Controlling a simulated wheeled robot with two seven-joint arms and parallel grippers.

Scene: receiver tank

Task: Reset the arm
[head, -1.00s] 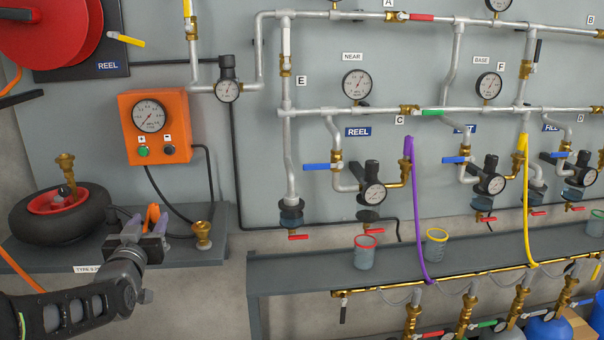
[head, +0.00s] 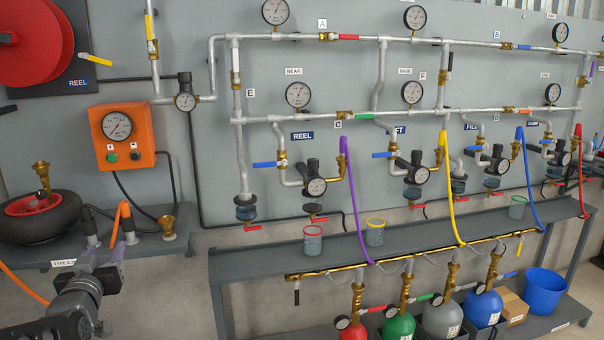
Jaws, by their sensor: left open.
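My left gripper (head: 104,252) is at the lower left, in front of the shelf with the tyre. Its two fingers point away from me and stand apart, with nothing seen held between them. Part of my left arm comes in from the bottom left corner. An orange hose end (head: 122,217) stands on the shelf behind the gripper. I cannot tell the exact gap between hose and fingers. My right gripper is not in view.
A tyre with a red hub (head: 38,215) and a brass fitting (head: 168,228) sit on the left shelf (head: 190,240). An orange gauge box (head: 122,138) hangs above. A grey bench (head: 228,262) with cups, hoses and several cylinders fills the right. A blue bucket (head: 543,293) stands far right.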

